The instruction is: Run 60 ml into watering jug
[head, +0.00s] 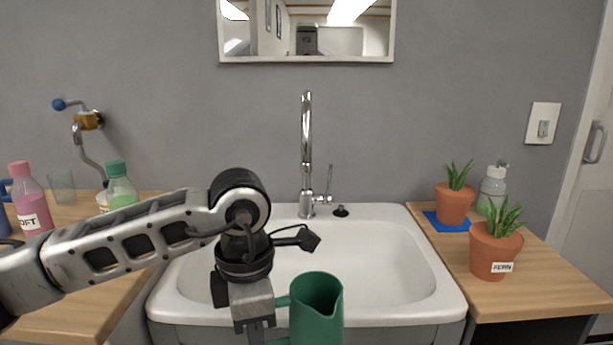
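The green watering jug (316,312) is upright at the bottom centre, in front of the sink's front rim, its lower part cut off by the picture edge. My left gripper (256,334) points down at the jug's left side and appears shut on its handle; the fingertips are partly out of the picture. The chrome tap (307,150) stands at the back of the white sink (370,265), with a lever (328,182) on its right. No water shows at the tap. The inside bottom of the jug is hidden. My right gripper is not in view.
Left counter: a pink bottle (31,205), a green-capped bottle (120,188) and a glass (62,186). Right counter: two potted plants (453,204) (494,252), one labelled FERN, and a pump bottle (491,187). A wall valve (88,120) is at left. The basin is clear.

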